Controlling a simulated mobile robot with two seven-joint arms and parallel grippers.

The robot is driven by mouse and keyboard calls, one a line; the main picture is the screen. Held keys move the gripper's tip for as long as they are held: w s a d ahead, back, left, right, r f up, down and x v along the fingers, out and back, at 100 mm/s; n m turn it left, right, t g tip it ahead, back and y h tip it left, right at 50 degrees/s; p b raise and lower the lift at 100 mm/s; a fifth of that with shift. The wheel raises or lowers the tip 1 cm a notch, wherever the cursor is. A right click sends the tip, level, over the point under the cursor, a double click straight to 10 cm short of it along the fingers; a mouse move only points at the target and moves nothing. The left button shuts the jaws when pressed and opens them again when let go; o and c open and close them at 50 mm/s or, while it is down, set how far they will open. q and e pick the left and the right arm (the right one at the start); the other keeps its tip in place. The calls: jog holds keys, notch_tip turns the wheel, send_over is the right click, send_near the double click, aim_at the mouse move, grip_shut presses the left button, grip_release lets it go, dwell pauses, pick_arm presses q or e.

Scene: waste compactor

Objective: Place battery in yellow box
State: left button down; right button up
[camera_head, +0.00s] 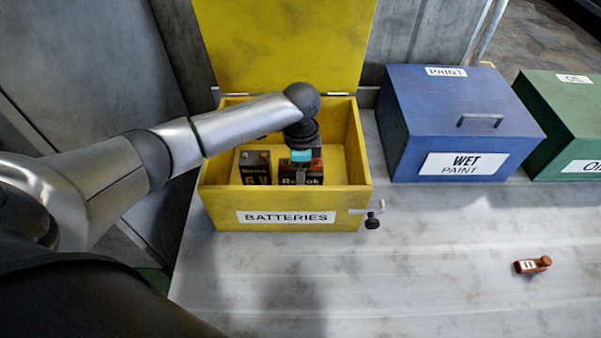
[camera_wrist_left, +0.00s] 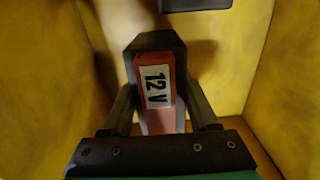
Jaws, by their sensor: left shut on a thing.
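The yellow box (camera_head: 216,206), labelled BATTERIES, stands with its lid (camera_head: 285,45) raised. My left gripper (camera_head: 302,162) reaches down into it from above. In the left wrist view, it is shut on a red and black battery marked 12 V (camera_wrist_left: 160,85), between the yellow walls. In the head view this battery is mostly hidden by my gripper and the things in front. I cannot tell whether it touches the box floor. My right gripper is in neither view.
A dark 6 V battery (camera_head: 255,170) and another dark, lettered battery (camera_head: 300,177) are in the yellow box. A blue paint box (camera_head: 420,125) and green oil box (camera_head: 570,120) stand to the right. A small red item (camera_head: 532,265) lies on the otherwise clear grey surface.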

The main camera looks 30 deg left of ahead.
pick_arm(q)
jog(key=shift+c, duration=0.8)
grip_release()
jog(key=shift+f, duration=0.1)
notch_tip(320, 180, up, 12)
jog(key=shift+r+p, duration=0.2)
jog(key=shift+p, duration=0.75)
